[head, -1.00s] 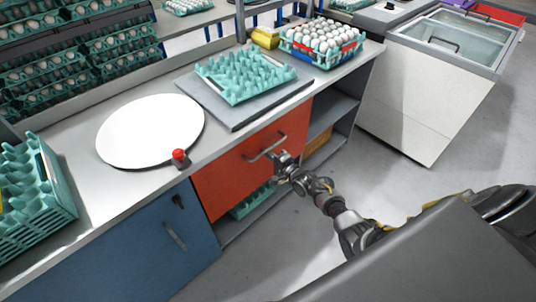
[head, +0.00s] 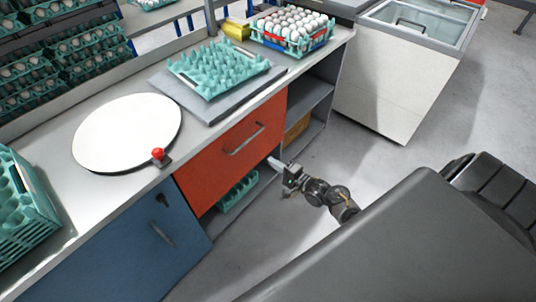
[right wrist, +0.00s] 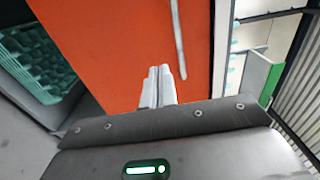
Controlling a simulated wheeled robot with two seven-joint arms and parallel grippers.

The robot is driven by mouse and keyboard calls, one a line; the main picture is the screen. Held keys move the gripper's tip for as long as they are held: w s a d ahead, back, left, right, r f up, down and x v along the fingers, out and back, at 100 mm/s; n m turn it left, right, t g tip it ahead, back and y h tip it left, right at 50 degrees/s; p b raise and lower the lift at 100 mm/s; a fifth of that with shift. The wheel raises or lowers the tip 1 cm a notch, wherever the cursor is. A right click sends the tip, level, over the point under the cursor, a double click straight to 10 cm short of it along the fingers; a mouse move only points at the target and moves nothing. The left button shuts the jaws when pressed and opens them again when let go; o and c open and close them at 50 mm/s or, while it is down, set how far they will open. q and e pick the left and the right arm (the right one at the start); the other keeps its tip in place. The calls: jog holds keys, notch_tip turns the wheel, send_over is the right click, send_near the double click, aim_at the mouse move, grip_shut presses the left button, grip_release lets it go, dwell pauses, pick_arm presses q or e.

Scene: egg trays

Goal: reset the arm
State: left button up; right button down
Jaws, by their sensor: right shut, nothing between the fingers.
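My right gripper (head: 274,162) is in front of the counter, low and just right of the red drawer front (head: 230,155). Its two fingers are together and hold nothing. In the right wrist view the shut fingers (right wrist: 158,86) point toward the red front (right wrist: 120,40), with the long handle (right wrist: 179,45) beyond them. I cannot tell whether they touch the front, but they are off the handle. My left gripper does not show in any view.
On the counter are a white round plate (head: 125,135), a red button (head: 158,153), an empty teal tray (head: 205,88) and a crate of eggs (head: 270,42). A blue cabinet door (head: 120,245) and open shelves (head: 312,95) flank the red front. A white freezer (head: 385,80) stands right.

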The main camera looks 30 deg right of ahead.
jog(key=shift+s+d, duration=0.1)
jog(key=shift+s, duration=0.05)
jog(key=s+f+n+g+h, duration=0.2)
jog(key=s+f+n+g, duration=0.3)
jog(key=f, duration=0.6)
jog(key=s+f+n+g+h, duration=0.2)
jog(key=s+f+n, duration=0.45)
jog(key=f, duration=0.45)
jog(key=s+a+f+n+g, duration=0.2)
jog(key=s+f+g, duration=0.1)
jog(key=s, duration=0.8)
jog(key=s+a+f+n+g, duration=0.1)
jog(key=s+a+f+g, duration=0.1)
jog(key=s+f, duration=0.4)
jog(key=s+a+f+n+g+h, duration=0.1)
jog(key=s+f+g, duration=0.3)
jog(key=s, duration=1.2)
jog(key=shift+s+a+f+n, duration=0.4)
jog(key=shift+a+f+n, duration=0.25)
jog(key=shift+n, duration=0.2)
